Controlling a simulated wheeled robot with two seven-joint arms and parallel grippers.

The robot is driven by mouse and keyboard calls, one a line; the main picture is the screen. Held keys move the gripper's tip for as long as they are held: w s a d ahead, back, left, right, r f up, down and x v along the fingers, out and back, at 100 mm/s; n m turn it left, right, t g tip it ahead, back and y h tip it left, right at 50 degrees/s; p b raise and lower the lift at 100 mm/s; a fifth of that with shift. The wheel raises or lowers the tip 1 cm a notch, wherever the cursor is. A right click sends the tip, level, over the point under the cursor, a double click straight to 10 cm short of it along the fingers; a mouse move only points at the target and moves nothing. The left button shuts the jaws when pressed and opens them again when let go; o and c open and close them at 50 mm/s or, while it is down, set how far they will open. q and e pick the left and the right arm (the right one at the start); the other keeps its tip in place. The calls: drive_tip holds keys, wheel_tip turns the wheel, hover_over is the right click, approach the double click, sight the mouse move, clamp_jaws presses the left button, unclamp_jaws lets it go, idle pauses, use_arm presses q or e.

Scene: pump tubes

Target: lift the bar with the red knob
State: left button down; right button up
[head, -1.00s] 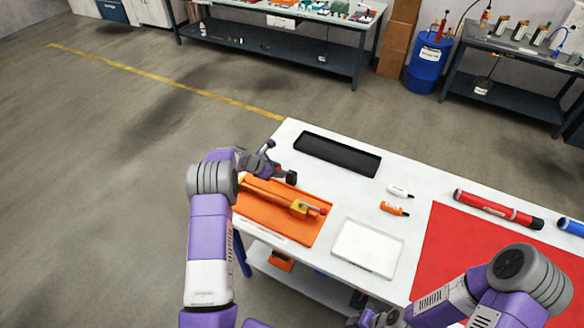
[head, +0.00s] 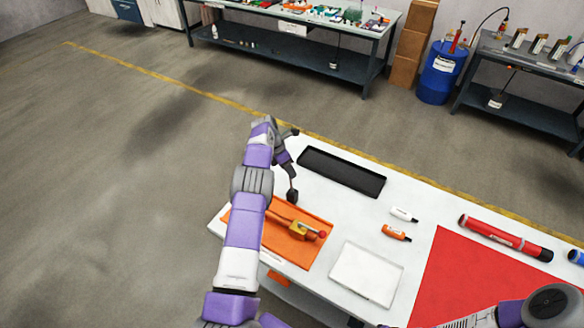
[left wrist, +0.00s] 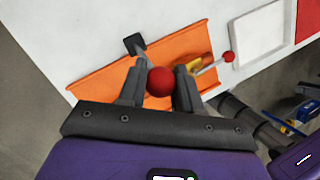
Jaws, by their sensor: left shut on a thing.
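My left gripper (head: 287,163) is above the back edge of an orange tray (head: 272,246). In the left wrist view its two fingers (left wrist: 158,76) are shut on a red knob (left wrist: 160,82). A thin grey bar (left wrist: 142,56) runs from behind the knob to a black block (left wrist: 135,43) at its other end. In the head view the black block (head: 292,196) hangs below the gripper, by the tray's back edge; I cannot tell whether it touches. The red knob is hidden there. My right gripper is not in view.
A yellow piece with a second red knob (head: 322,234) lies on the orange tray. A black tray (head: 340,172), a white tray (head: 366,273), white and orange markers and a red mat (head: 470,285) are on the white table (head: 380,206).

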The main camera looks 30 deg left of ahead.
use_arm(q)
drive_tip(key=shift+w+r, duration=0.1)
drive_tip(key=shift+w, duration=0.05)
drive_tip(key=c, duration=1.1)
unclamp_jaws()
drive_tip(key=o, duration=0.3)
drive_tip(key=shift+w, duration=0.1)
drive_tip(key=v, duration=0.7)
drive_tip(key=shift+r+b, duration=0.2)
drive_tip(key=shift+b, duration=0.15)
